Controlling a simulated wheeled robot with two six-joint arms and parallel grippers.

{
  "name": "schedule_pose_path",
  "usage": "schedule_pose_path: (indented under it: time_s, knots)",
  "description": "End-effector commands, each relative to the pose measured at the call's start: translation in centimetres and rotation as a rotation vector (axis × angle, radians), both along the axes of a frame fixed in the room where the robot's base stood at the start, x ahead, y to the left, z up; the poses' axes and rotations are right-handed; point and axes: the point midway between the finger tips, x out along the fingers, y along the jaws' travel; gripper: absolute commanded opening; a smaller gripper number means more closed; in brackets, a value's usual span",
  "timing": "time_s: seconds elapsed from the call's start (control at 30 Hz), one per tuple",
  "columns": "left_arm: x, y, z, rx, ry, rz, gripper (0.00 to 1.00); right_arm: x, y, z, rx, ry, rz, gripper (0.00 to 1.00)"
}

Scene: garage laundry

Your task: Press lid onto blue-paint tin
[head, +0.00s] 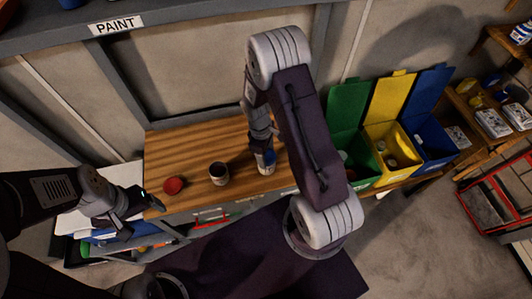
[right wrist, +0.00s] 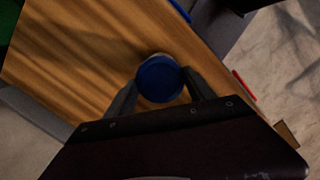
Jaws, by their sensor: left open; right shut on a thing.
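A round blue lid (right wrist: 160,80) lies between the two fingers of my right gripper (right wrist: 162,92), which is shut on it. A pale rim shows at the lid's far edge in the right wrist view. In the head view my right gripper (head: 262,154) points down at the right part of the wooden bench, and blue shows at its tips. A pale tin body (head: 265,171) shows just below the blue; whether lid and tin touch all round cannot be told. My left gripper (head: 150,201) is open and empty beside the bench's left front edge.
On the wooden bench (head: 185,145) stand a red-topped tin (head: 173,186) and a pale tin with a dark top (head: 219,174). Green (head: 348,105), yellow (head: 391,98) and blue (head: 432,92) bins stand to the right. A shelf labelled PAINT (head: 116,24) is above.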

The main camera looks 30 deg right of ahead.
Motion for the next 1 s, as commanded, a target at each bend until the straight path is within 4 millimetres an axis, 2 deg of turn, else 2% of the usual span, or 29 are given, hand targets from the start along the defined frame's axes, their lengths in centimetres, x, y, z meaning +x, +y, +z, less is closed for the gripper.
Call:
schedule_pose_path:
  time_s: [0.4,0.43,0.5,0.73,0.77,0.8,1.0]
  knots:
    - [0.0,0.0,-0.08,0.0,0.0,0.0,0.83,-0.02,0.01,-0.29,0.0,0.0,0.0,0.26]
    - [0.0,0.0,-0.08,0.0,0.0,0.0,0.83,-0.02,0.01,-0.29,0.0,0.0,0.0,0.69]
    - [0.0,0.0,-0.08,0.0,0.0,0.0,0.83,-0.01,0.0,-0.29,0.0,0.0,0.0,0.88]
    - [0.0,0.0,-0.08,0.0,0.0,0.0,0.83,-0.01,0.01,-0.27,0.0,0.0,0.0,0.88]
    - [0.0,0.0,-0.08,0.0,0.0,0.0,0.83,-0.01,0.0,-0.28,0.0,0.0,0.0,0.91]
    - [0.0,0.0,-0.08,0.0,0.0,0.0,0.83,-0.01,0.01,-0.27,0.0,0.0,0.0,1.0]
    - [0.0,0.0,-0.07,0.0,0.0,0.0,0.83,-0.01,0.01,-0.27,0.0,0.0,0.0,1.0]
